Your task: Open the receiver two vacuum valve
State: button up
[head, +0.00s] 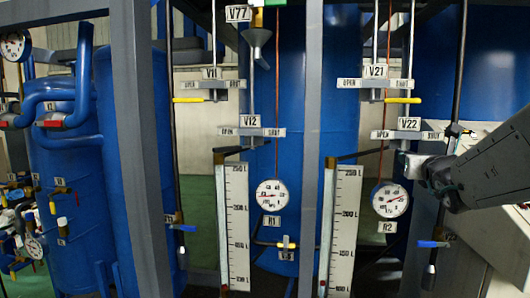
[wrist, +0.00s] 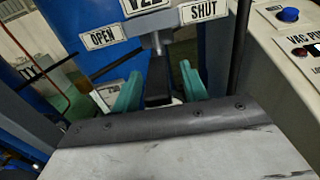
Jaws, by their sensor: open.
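The V22 valve, with its label plate (head: 410,124) in the head view, has an OPEN tag on the left and a SHUT tag on the right. In the wrist view its grey stem (wrist: 156,41) stands below the cut-off label, between the OPEN tag (wrist: 103,38) and the SHUT tag (wrist: 203,11). A dark lever (wrist: 157,88) extends from it between the fingers. My gripper (wrist: 160,85) is open, one teal finger on each side of the lever; contact cannot be told. In the head view my arm comes from the right and hides the lever.
The R2 gauge (head: 390,200) hangs just below the valve. A blue-handled valve (head: 433,244) sits lower. The V21 valve (head: 376,71) with a yellow lever is above. A dark upright pipe (head: 460,65) stands close to the right. A control box (wrist: 286,45) with a blue button is at right.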

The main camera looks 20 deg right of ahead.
jog(key=v, duration=0.6)
jog(key=shift+s+a, duration=0.15)
jog(key=shift+s, duration=0.2)
